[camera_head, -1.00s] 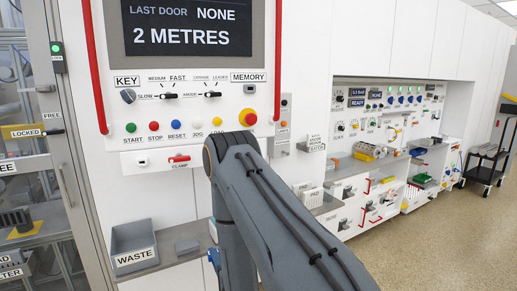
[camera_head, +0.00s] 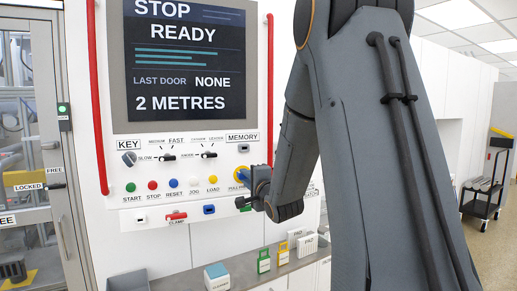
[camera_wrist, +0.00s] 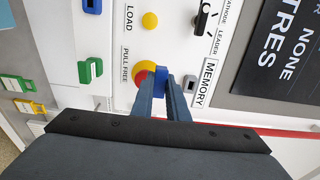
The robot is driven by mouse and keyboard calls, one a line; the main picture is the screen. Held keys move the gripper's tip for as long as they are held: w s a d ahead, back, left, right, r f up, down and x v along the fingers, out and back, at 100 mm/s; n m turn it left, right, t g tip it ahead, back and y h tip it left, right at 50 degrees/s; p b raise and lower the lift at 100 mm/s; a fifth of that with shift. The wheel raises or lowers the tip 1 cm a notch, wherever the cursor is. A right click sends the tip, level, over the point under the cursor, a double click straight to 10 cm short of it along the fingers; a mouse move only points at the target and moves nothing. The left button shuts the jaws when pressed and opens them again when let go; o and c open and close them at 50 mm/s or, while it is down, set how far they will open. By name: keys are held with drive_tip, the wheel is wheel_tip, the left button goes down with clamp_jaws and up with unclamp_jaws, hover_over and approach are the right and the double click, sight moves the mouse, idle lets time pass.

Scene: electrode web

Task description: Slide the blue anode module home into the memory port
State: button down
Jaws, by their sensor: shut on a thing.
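My gripper (camera_wrist: 168,88) is shut on the small blue anode module (camera_wrist: 161,76), whose end shows between the fingertips in the wrist view. In the head view the gripper (camera_head: 256,184) is at the panel's right side, and a bit of blue shows at its tip. The module lies in front of the red and yellow PULL FREE button, partly covering it. The memory port (camera_wrist: 190,84) is a dark slot by the MEMORY label, just beside the fingers. In the head view the port (camera_head: 243,148) is above the gripper. Whether the module touches the panel is unclear.
A green clip-like piece (camera_wrist: 90,70) and a blue socket (camera_wrist: 92,6) are on the panel. The LOAD button (camera_wrist: 150,20) and a selector knob (camera_wrist: 203,20) are near the gripper. Red rails (camera_head: 98,100) flank the screen. A white box (camera_head: 216,277) stands on the shelf below.

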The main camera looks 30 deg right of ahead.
wheel_tip(320, 180, up, 8)
drive_tip(key=s+d+p, duration=0.1)
drive_tip(key=s+d, duration=0.2)
drive_tip(key=shift+m+h, duration=0.3)
drive_tip(key=shift+h, duration=0.1)
drive_tip(key=shift+f, duration=0.1)
drive_tip(key=shift+w+d, duration=0.15)
drive_tip(key=shift+w, duration=1.3)
drive_tip(key=shift+w+d, duration=0.1)
drive_tip(key=shift+w, duration=1.3)
drive_tip(key=shift+w+d, duration=0.1)
drive_tip(key=shift+w, duration=1.25)
drive_tip(key=c, duration=1.6)
unclamp_jaws()
drive_tip(key=shift+c, duration=0.2)
drive_tip(key=s+b, duration=0.3)
drive_tip(key=s, duration=0.4)
drive_tip(key=shift+s+a, duration=0.35)
drive_tip(key=shift+a, duration=0.05)
